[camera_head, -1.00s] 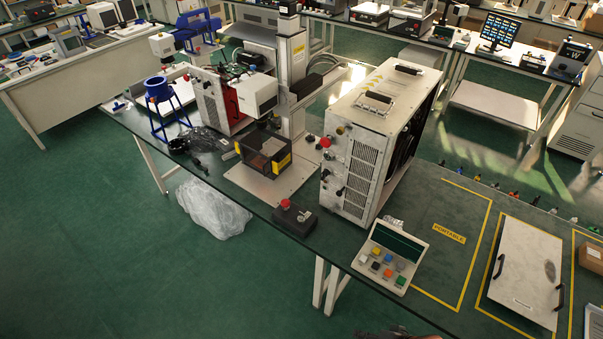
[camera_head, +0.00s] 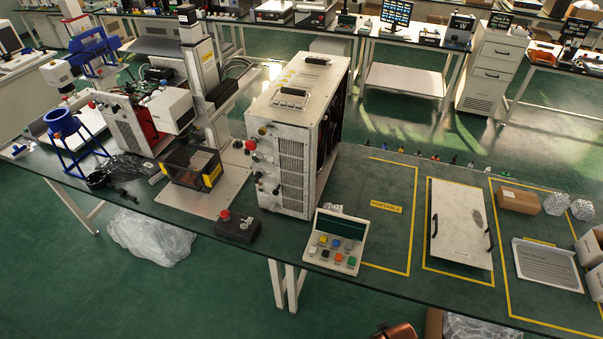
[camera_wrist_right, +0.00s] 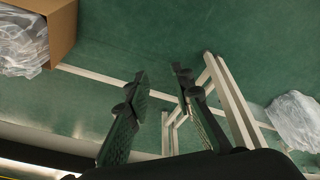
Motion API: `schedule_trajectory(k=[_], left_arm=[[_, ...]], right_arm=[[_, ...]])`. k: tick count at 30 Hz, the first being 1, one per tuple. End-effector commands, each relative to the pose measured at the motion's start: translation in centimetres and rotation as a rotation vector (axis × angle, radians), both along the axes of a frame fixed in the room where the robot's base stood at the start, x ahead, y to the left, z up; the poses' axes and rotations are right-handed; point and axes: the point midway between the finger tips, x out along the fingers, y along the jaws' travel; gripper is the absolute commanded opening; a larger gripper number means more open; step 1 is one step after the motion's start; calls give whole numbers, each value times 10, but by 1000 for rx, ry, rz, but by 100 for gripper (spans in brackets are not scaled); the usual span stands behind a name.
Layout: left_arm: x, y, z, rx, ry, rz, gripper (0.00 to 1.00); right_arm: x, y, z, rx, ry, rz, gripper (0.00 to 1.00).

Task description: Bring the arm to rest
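My right gripper (camera_wrist_right: 160,78) shows in the right wrist view. Its two dark fingers stand apart with nothing between them, above the green floor near white table legs (camera_wrist_right: 232,105). My left gripper is in neither view. In the head view an orange-brown rounded part shows at the bottom edge; I cannot tell if it belongs to my arm. The lift column (camera_head: 199,60) stands on the workbench behind a dark box with yellow corners (camera_head: 192,167).
The long dark workbench (camera_head: 350,278) carries a large white cabinet (camera_head: 283,155), a button panel (camera_head: 335,241), a red-button box (camera_head: 237,226) and a white panel with handles (camera_head: 461,225). A cardboard box (camera_wrist_right: 62,28) with clear plastic stands on the floor. Plastic wrap (camera_head: 150,238) lies below the bench.

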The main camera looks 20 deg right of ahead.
Motion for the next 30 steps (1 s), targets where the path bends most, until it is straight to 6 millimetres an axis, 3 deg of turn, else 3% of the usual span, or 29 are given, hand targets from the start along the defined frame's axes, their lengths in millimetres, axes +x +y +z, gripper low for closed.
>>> schedule_trajectory(k=[5, 10, 14, 18, 24, 30], left_arm=[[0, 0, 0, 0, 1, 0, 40], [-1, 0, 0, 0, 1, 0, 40], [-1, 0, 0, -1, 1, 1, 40], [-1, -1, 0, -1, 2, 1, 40], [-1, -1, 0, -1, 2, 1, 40], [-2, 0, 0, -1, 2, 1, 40]], right_arm=[[-3, 4, -68, 8, 31, 11, 22], [-22, 9, -158, 17, 68, 27, 22], [-51, 12, -225, 22, 96, 41, 22], [-96, 15, -287, 27, 128, 57, 22], [-170, 15, -348, 31, 168, 79, 22], [-220, 12, -371, 32, 189, 93, 22]])
